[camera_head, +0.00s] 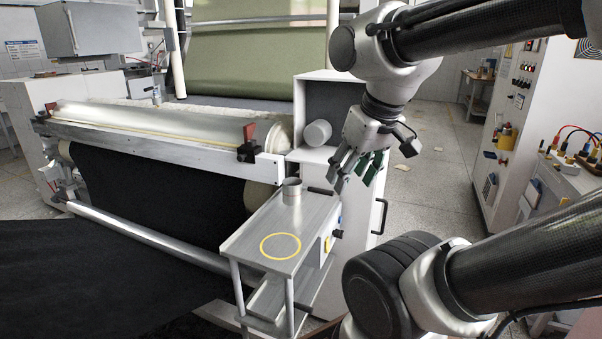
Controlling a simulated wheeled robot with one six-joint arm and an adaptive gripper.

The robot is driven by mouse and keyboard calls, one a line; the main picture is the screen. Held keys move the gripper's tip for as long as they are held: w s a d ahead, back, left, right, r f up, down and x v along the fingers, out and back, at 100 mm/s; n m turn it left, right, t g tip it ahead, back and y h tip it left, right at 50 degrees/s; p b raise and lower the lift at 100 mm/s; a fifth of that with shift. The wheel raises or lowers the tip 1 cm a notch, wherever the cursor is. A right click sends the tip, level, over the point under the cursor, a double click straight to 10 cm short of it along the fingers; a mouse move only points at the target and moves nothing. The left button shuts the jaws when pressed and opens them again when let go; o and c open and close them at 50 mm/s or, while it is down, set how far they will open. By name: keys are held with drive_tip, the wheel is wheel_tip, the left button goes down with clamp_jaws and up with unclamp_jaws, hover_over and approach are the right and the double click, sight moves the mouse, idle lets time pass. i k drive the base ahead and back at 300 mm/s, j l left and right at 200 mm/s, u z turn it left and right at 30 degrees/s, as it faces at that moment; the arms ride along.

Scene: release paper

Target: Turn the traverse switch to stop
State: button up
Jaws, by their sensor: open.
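My gripper (356,172) is open and empty. It points down in front of the white machine cabinet (374,110), at the right end of the roller machine. Below it, a small black knob (337,233) sticks out of the cabinet's lower side, beside a yellow plate (327,244) and a small blue part. This may be the traverse switch, but its label and setting are too small to read. My gripper is well above the knob and apart from it.
A metal side table (304,232) carries a grey cup (292,191) and a yellow ring marking (281,246). A black handle (380,216) juts from the cabinet. A control panel (512,120) and a bench with cables (575,170) stand at right.

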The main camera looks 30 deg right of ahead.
sight(337, 232)
drive_tip(key=z, duration=0.7)
